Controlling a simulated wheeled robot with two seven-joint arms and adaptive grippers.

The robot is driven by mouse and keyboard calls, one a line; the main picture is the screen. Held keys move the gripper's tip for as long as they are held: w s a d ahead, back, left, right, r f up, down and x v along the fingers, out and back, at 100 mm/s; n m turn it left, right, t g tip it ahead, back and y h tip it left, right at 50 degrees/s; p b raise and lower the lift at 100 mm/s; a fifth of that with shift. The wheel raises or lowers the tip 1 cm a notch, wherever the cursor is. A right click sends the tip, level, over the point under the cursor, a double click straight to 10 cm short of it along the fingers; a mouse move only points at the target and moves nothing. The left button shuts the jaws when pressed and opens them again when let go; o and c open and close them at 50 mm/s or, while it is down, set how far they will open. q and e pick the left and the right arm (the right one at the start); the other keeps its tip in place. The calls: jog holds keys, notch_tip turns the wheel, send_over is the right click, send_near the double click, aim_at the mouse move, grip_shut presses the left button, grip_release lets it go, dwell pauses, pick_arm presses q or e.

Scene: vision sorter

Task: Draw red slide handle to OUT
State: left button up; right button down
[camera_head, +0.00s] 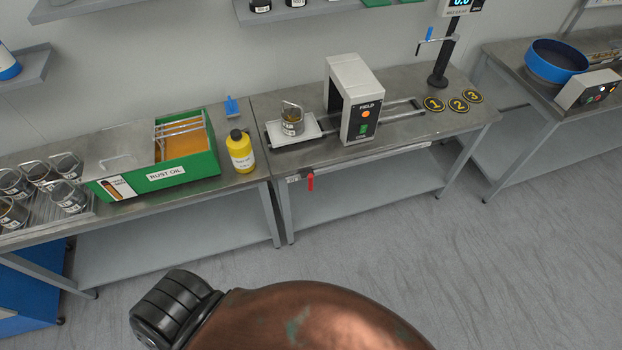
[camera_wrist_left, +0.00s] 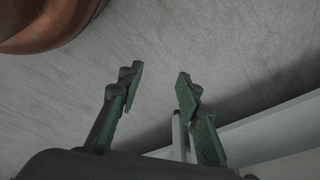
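The red slide handle (camera_head: 310,181) hangs below the front edge of the middle bench, near its left end, beside a small label (camera_head: 293,179). The handle sits at the left part of a rail along the bench edge. My left gripper (camera_wrist_left: 157,85) shows in the left wrist view with its two green-padded fingers apart and nothing between them. Grey floor lies beyond the fingers. The handle does not show in the wrist view. Neither gripper shows in the head view.
A white tray (camera_head: 312,133) with a glass jar (camera_head: 292,121) sits left of the grey FIELD gate (camera_head: 352,96) on the bench. A yellow bottle (camera_head: 240,151) and a green RUST OIL bin (camera_head: 196,165) stand to the left. The floor in front is clear.

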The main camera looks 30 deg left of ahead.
pick_arm(q)
jog(key=w+a+r+t+b, duration=0.1)
jog(key=w+a+r+t, duration=0.15)
jog(key=w, duration=0.45)
jog(key=w+a+r+t, duration=0.1)
jog(key=w+r, duration=0.3)
jog(key=w, duration=0.4)
jog(key=t+h+b, duration=0.2)
jog(key=t+b, duration=0.1)
jog(key=t, duration=0.8)
send_near(309, 181)
jog(key=w, duration=0.3)
jog(key=shift+w+d+b, duration=0.1)
jog(key=shift+w+d, duration=0.05)
jog(key=shift+w, duration=1.2)
jog(key=shift+w+d+b, duration=0.1)
jog(key=shift+w+d, duration=0.1)
jog(key=shift+w, duration=1.15)
jog(key=shift+w+d+b, duration=0.1)
jog(key=shift+w+d, duration=0.05)
jog(key=shift+w, duration=1.15)
grip_shut()
